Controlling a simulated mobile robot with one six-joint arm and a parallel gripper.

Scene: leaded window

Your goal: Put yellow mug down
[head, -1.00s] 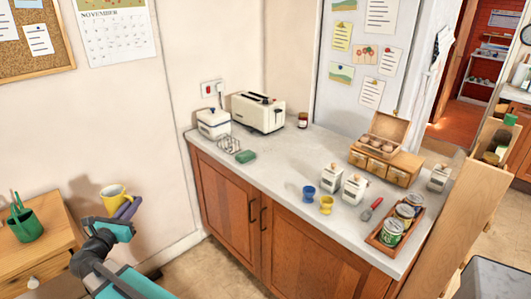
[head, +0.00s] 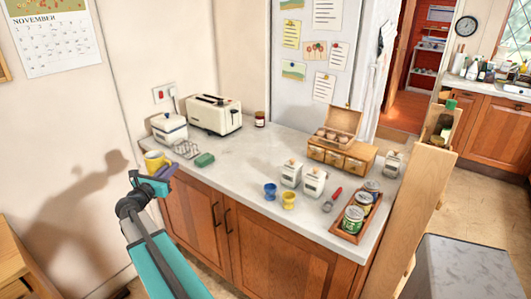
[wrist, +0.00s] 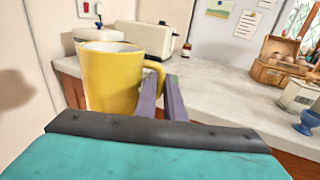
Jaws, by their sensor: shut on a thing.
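The yellow mug (head: 154,160) is upright at the left end of the grey worktop (head: 250,160) in the head view. In the wrist view the yellow mug (wrist: 112,78) is large and close, with its handle on the right. My gripper (head: 168,171) has purple fingers, which are shut on the mug's handle; they also show in the wrist view (wrist: 160,92). The mug appears in front of the worktop's left corner. I cannot tell whether its base touches the worktop. The mug's lower part is partly hidden by my gripper.
A blue egg cup (head: 270,191), a yellow egg cup (head: 289,200) and a tray of tins (head: 352,230) are further right. The worktop's middle is clear.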

